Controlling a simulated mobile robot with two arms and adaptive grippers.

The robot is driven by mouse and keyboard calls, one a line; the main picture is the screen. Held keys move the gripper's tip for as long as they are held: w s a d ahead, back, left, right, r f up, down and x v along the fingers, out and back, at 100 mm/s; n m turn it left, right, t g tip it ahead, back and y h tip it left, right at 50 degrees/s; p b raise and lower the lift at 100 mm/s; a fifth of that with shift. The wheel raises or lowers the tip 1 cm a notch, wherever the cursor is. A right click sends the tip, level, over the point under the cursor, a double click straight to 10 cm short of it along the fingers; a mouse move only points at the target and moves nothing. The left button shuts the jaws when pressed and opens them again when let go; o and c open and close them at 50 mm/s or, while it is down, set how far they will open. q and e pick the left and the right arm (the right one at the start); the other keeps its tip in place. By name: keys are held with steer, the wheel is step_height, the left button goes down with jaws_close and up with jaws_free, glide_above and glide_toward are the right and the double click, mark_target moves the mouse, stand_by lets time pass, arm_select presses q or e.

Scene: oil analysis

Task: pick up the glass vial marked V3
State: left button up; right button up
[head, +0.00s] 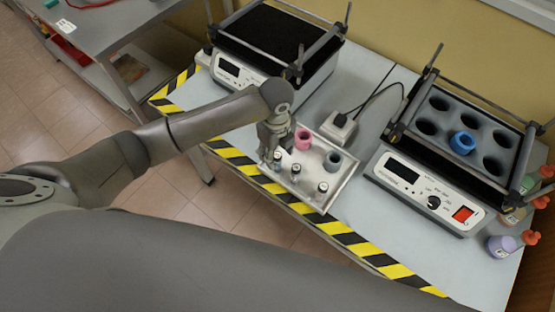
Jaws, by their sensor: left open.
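Small glass vials with dark caps stand in a light metal tray (343,188) at the table's front edge. One vial (277,161) is right by my left gripper, a second vial (296,172) is just right of it, and a third vial (322,189) is farther right. Their markings are too small to read, so I cannot tell which is V3. My left gripper (269,154) points down over the tray's left end, open. Whether its fingers are around or beside the nearest vial is unclear. My right gripper is not in view.
A pink holder (303,139) and a grey holder (333,161) stand in the tray's back. A shaker (424,192) with a blue holder (462,142) is at right; another shaker (240,75) is behind. Bottles (502,245) with orange tops line the right edge.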

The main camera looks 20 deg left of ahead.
mark_target(278, 155)
arm_select(q)
steer(key=shift+w+f+p, duration=0.15)
steer(key=shift+f+p, duration=0.15)
steer(key=shift+f, duration=1.55)
steer(key=shift+d, duration=0.1)
jaws_close()
steer(key=shift+r, duration=0.1)
